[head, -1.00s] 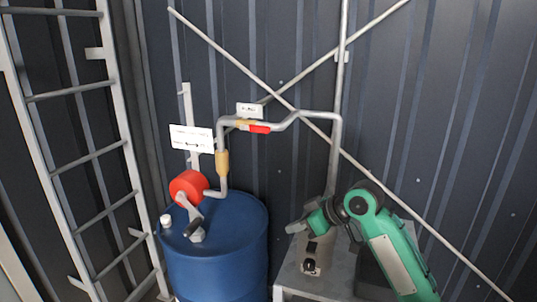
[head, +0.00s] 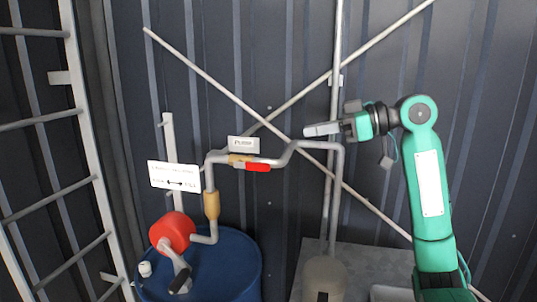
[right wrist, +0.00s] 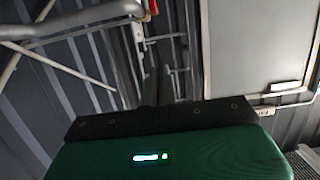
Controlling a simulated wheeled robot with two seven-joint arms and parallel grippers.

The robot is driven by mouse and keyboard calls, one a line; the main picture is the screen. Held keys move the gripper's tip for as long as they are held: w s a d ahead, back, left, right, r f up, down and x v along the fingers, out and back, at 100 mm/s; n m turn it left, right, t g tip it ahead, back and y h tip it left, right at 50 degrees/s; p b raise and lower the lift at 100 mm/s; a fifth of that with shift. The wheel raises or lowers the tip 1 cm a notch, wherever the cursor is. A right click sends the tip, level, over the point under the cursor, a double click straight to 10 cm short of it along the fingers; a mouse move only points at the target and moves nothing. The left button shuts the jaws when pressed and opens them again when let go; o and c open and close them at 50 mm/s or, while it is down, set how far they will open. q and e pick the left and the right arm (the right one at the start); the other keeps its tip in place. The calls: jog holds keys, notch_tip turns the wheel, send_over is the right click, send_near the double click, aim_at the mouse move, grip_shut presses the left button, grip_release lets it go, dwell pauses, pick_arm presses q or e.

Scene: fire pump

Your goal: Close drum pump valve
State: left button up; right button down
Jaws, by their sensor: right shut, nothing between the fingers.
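The drum pump valve has a red handle (head: 258,167) on a grey pipe (head: 318,145). The handle lies along the horizontal part of the pipe, beside a brass-coloured valve body (head: 238,159). My right gripper (head: 308,130) is shut and empty. In the head view it points left, above the pipe and to the right of the handle, apart from it. In the right wrist view the shut fingers (right wrist: 158,85) show in the middle, with a red piece, probably the handle (right wrist: 152,6), at the top edge. My left gripper is not in view.
A blue drum (head: 235,270) with a red hand pump (head: 172,232) stands below the pipe. White signs (head: 176,176) hang nearby. A ladder (head: 85,150) is at the left. Diagonal braces cross the wall behind. A grey table (head: 370,262) is at the lower right.

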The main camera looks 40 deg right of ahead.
jog(key=p, duration=0.4)
send_over(270, 164)
jog(key=s, duration=0.1)
jog(key=f, duration=0.3)
jog(key=w+f, duration=0.1)
jog(key=shift+f+p, duration=0.35)
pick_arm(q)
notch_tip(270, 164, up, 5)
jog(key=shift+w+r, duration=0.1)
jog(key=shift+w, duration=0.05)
pick_arm(e)
jog(key=shift+d+f, duration=0.1)
jog(key=shift+f, duration=0.85)
jog(key=shift+s, duration=0.1)
